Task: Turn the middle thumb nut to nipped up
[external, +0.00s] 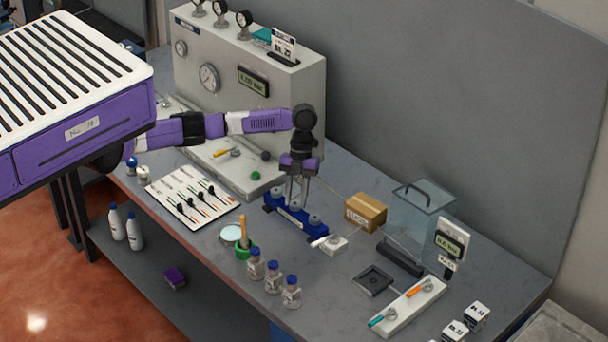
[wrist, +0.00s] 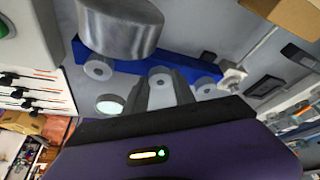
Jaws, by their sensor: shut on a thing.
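The blue dispenser bar (external: 310,228) lies on the grey bench and carries a row of three grey thumb nuts. In the wrist view the bar (wrist: 140,67) runs across behind my fingers. My gripper (external: 297,203) points down over the middle of the bar, with its fingers shut on the middle thumb nut (wrist: 160,77). The fingers partly hide this nut, and its tightness cannot be read. One outer nut (wrist: 98,69) shows left of the fingers and the other (wrist: 204,86) shows right of them, both clear of the fingers.
A green pot (external: 245,249) and blue-capped bottles (external: 273,278) stand in front. A white tool board (external: 190,218) lies left. The gauge cabinet (external: 300,110) rises behind.

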